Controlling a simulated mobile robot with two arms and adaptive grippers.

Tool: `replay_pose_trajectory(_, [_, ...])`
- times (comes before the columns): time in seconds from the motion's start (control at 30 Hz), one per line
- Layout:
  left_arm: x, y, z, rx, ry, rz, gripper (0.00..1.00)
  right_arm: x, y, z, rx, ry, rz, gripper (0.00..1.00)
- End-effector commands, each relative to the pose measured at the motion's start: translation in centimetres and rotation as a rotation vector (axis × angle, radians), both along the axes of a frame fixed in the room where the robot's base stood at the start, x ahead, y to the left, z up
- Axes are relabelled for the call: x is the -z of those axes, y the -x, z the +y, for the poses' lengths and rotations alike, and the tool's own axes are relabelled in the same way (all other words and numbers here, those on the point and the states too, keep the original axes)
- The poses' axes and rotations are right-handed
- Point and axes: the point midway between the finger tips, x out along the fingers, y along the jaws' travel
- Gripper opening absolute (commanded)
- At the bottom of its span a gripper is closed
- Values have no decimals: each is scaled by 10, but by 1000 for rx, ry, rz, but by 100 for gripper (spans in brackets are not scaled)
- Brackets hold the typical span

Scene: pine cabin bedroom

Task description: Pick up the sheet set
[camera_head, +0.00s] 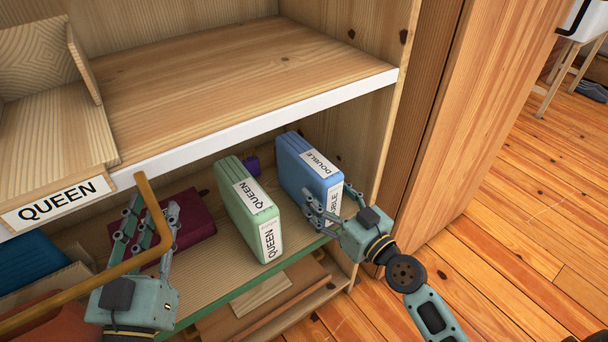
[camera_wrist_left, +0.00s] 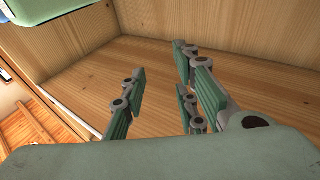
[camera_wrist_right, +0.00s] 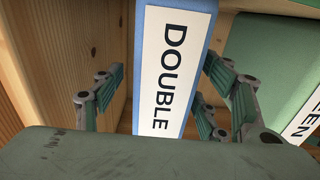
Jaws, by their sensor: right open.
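A blue sheet set (camera_head: 300,161) labelled DOUBLE stands upright on the lower shelf, near its right wall. It also shows in the right wrist view (camera_wrist_right: 208,22), its label facing the camera. My right gripper (camera_head: 325,209) is open at its front, with fingers to the left and right of the label in the wrist view; I cannot tell whether they touch it. A green sheet set (camera_head: 235,205) labelled QUEEN stands to its left, apart from it. My left gripper (camera_head: 150,222) is open and empty before the shelf's left part; its wrist view (camera_wrist_left: 165,100) shows bare wood between the fingers.
A dark red box (camera_head: 194,220) lies behind my left gripper. A small purple item (camera_head: 253,165) is behind the green set. The upper shelf's white edge (camera_head: 260,122) overhangs. A QUEEN sign (camera_head: 58,200) is at left. A bent ochre bar (camera_head: 154,208) crosses my left gripper.

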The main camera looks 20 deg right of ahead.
Motion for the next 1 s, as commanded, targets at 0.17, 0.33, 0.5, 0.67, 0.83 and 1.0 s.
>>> replay_pose_trajectory(0.17, [12,-2,1,-4,-18,66,28,-3,-14,6,0,-2,0,67])
replay_pose_trajectory(0.33, [36,-3,4,-11,-48,182,28,-7,-36,17,0,-4,-1,67])
replay_pose_trajectory(0.5, [42,-3,5,-12,-54,205,28,-5,-53,23,-1,-1,1,67])
replay_pose_trajectory(0.67, [43,-3,5,-13,-56,208,28,-4,-55,24,-2,1,3,67])
replay_pose_trajectory(0.83, [43,-3,5,-13,-55,207,28,-4,-54,23,-2,1,2,61])
replay_pose_trajectory(1.0, [42,-3,5,-13,-54,207,28,-4,-54,23,-2,1,2,46])
